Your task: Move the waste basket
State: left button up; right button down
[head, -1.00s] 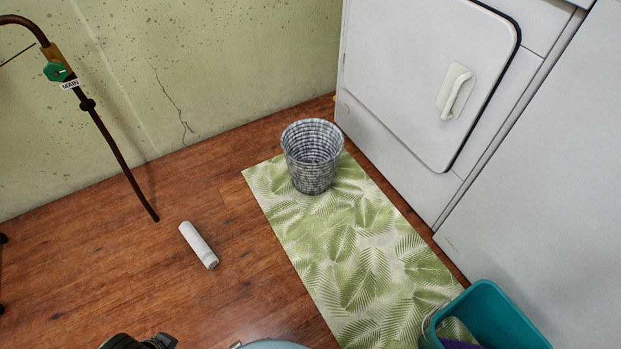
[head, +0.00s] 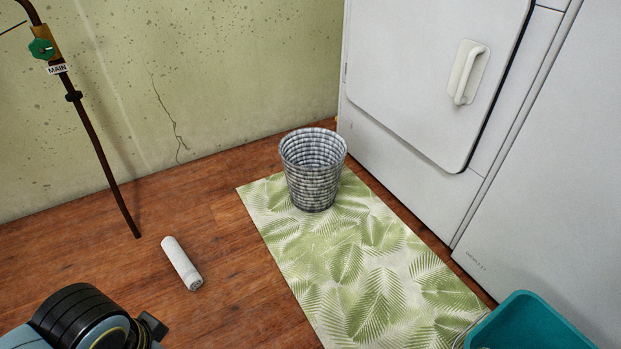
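The waste basket (head: 313,185) is a round, grey woven basket, open at the top and upright. It stands at the far end of a green leaf-patterned mat (head: 345,255), close to the white appliance. It looks empty inside as far as I can see. Part of my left arm shows at the bottom left of the head view, apart from the basket. Neither gripper's fingers can be seen in this view.
A white cylinder (head: 181,263) lies on the wood floor left of the mat. A teal bucket (head: 525,325) stands at the bottom right. A dark pipe (head: 100,150) comes down at the left. White appliances (head: 420,190) line the right. Floor between pipe and mat is otherwise clear.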

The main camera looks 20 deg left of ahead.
aim_at(312, 158)
jog(key=i+j+u, duration=0.15)
jog(key=i+u, duration=0.2)
jog(key=i, duration=0.15)
jog(key=i+u, duration=0.35)
jog(key=i, duration=0.15)
jog(key=i+l+u, duration=0.15)
jog(key=i+u, duration=0.2)
jog(key=i, duration=0.15)
